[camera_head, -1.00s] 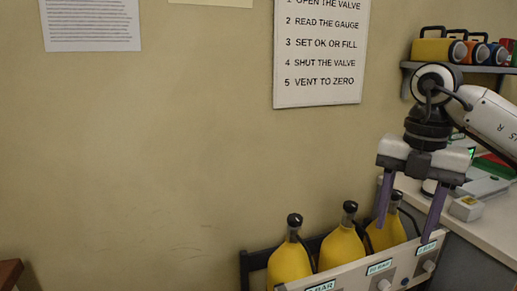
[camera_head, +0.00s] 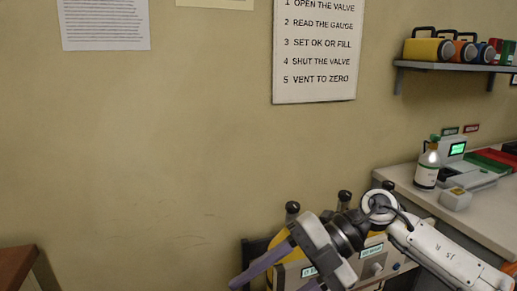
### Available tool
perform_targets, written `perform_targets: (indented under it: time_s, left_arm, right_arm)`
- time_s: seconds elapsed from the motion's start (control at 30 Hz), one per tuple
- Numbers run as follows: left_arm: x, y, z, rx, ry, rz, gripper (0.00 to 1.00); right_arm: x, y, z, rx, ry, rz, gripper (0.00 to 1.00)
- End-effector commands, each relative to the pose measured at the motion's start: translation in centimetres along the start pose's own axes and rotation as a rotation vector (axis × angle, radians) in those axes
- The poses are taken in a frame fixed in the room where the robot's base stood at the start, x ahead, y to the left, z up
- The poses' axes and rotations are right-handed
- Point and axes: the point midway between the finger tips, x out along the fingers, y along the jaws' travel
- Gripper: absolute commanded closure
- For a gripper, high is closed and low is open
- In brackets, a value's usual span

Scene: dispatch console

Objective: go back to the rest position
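My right gripper (camera_head: 272,278) is low in the middle of the head view, in front of the yellow cylinders (camera_head: 279,238) and the valve panel (camera_head: 375,266). Its two purple fingers are spread apart and point down to the left, with nothing seen between them. The lower finger is partly cut off by the picture's bottom edge. My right arm comes in from the lower right and hides much of the cylinders and panel. My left gripper is not in view.
A counter (camera_head: 492,217) at the right holds a bottle (camera_head: 427,167), a small white box (camera_head: 455,199) and a device with a green screen (camera_head: 456,149). A brown wooden edge (camera_head: 15,264) shows at lower left. The wall's middle is clear.

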Motion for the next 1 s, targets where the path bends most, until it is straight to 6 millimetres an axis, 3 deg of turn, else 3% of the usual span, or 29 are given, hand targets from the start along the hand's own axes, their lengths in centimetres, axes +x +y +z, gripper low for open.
perform_targets:
  time_s: [0.03,0.1,0.27,0.37,0.43,0.57,0.7,0.83,0.9,1.0]
  left_arm:
    - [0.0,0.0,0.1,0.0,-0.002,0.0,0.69]
    - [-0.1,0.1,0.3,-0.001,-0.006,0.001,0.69]
    - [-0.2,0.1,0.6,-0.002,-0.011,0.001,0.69]
    - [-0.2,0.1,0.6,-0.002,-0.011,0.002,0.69]
    - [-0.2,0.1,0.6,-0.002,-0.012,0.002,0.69]
    - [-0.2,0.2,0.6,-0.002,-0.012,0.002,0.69]
    - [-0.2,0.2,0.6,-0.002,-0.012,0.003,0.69]
    - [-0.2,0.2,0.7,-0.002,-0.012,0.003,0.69]
    - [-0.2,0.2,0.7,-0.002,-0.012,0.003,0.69]
    - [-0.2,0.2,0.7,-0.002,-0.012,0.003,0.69]
  right_arm:
    - [2.1,0.9,-1.0,0.008,0.065,0.137,0.49]
    - [3.5,2.8,-1.9,0.027,0.117,0.339,0.49]
    - [3.4,5.4,-1.4,0.165,0.133,0.791,0.49]
    - [2.0,4.7,0.9,0.318,0.07,1.042,0.49]
    - [0.9,2.8,3.1,0.451,-0.004,1.193,0.49]
    - [-0.2,-4.2,7.4,0.752,-0.194,1.398,0.49]
    - [0.6,-14.7,9.9,1.098,-0.42,1.483,0.49]
    - [2.7,-24.4,9.4,1.391,-0.603,1.459,0.49]
    - [4.2,-29.2,8.2,1.537,-0.687,1.418,0.49]
    - [6.1,-34.8,6.0,1.71,-0.779,1.347,0.49]
